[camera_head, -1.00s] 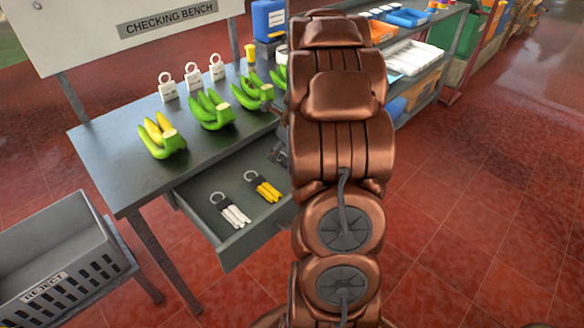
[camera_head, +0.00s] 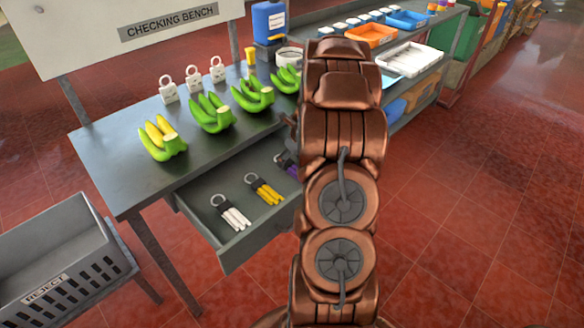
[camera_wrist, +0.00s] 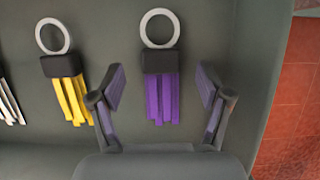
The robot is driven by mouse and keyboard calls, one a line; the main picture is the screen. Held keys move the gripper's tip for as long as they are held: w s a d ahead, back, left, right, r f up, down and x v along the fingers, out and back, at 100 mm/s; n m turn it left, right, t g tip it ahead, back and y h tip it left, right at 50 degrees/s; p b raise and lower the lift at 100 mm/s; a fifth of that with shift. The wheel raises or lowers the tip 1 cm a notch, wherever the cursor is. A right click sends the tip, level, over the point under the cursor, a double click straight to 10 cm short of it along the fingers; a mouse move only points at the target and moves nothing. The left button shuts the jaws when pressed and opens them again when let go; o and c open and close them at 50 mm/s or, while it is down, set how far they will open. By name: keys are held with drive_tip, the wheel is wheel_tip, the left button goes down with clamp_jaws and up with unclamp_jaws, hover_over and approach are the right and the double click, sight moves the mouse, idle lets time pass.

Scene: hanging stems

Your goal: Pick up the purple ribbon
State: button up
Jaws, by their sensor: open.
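The purple ribbon (camera_wrist: 161,98) lies in the open drawer, a bundle of purple strips with a black band and a pale ring at its top. In the wrist view my gripper (camera_wrist: 158,86) is open, with one finger on each side of the ribbon and gaps between the fingers and the strips. I cannot tell the height of the fingertips above the drawer floor. In the head view only a small part of the purple ribbon (camera_head: 292,170) shows; my arm hides the rest and most of the gripper.
A yellow ribbon (camera_head: 266,190) and a white ribbon (camera_head: 233,213) lie to the left in the same drawer (camera_head: 225,259). The drawer's right wall (camera_wrist: 255,90) is close to my right finger. Banana bunches (camera_head: 210,113) and white tags stand on the bench (camera_head: 115,160) above.

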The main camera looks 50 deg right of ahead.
sight(288, 163)
drive_tip(key=shift+x, duration=1.35)
drive_tip(key=shift+s+d, duration=0.1)
drive_tip(key=c, duration=1)
drive_tip(key=shift+o, duration=0.2)
drive_tip(key=shift+r, duration=0.15)
drive_tip(key=shift+a+r, duration=0.15)
drive_tip(key=shift+a, duration=0.05)
wheel_tip(288, 163, up, 6)
drive_tip(key=shift+r+b, duration=0.15)
drive_tip(key=shift+b, duration=0.35)
drive_tip(key=a+b, duration=0.2)
drive_tip(key=a, duration=1.7)
drive_tip(key=shift+w+a, duration=0.25)
drive_tip(key=shift+a, duration=0.1)
